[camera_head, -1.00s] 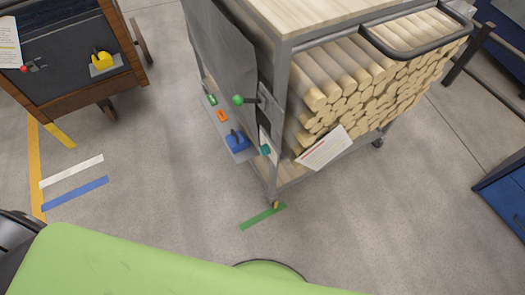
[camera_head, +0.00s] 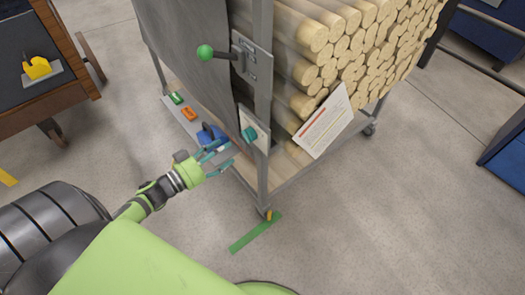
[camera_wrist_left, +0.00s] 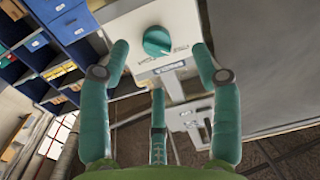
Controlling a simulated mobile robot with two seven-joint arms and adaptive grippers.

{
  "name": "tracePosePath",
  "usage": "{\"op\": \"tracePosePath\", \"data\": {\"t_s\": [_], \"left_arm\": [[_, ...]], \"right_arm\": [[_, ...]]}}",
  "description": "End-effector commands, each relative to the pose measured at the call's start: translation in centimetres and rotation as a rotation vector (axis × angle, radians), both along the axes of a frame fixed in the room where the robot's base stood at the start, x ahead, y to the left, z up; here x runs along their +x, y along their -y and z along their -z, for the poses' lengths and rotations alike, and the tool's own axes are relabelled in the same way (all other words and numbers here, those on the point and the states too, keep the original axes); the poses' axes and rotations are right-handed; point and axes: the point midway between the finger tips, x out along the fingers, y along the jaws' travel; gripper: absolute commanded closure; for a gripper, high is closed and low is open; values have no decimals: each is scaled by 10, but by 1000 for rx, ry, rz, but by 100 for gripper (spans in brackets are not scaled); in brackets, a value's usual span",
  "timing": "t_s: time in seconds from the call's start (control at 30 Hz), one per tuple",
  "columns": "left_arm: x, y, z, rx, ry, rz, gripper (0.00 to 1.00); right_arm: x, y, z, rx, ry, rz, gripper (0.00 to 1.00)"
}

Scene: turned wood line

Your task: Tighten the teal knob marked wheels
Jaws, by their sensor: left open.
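The teal knob (camera_head: 249,134) sits on a pale plate (camera_head: 258,127) on the corner post of the wood cart (camera_head: 263,100). In the left wrist view the round knob (camera_wrist_left: 157,41) faces me on its white plate (camera_wrist_left: 186,18), with a small label below that is too blurred to read surely. My left gripper (camera_head: 224,153) is open and empty, just left of and below the knob in the head view. In the wrist view its teal fingers (camera_wrist_left: 159,62) spread to either side of the knob, seemingly short of it. My right gripper is not in view.
A green-balled lever (camera_head: 205,52) stands out above the knob. A low shelf holds blue (camera_head: 211,137), orange (camera_head: 189,114) and green (camera_head: 176,98) parts. A paper card (camera_head: 324,122) hangs right of the post. Stacked dowels (camera_head: 350,50) fill the cart.

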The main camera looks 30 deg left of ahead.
Motion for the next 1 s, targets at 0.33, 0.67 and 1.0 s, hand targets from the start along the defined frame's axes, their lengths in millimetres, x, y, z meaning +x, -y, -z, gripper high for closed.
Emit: {"op": "tracePosePath", "data": {"t_s": [0.33,0.67,1.0], "left_arm": [[31,17,-9,-12,29,33,36],[65,31,-8,-12,25,31,36],[66,31,-8,-11,24,30,56]], "right_arm": [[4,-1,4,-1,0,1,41],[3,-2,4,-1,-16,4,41],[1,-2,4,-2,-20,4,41]]}}
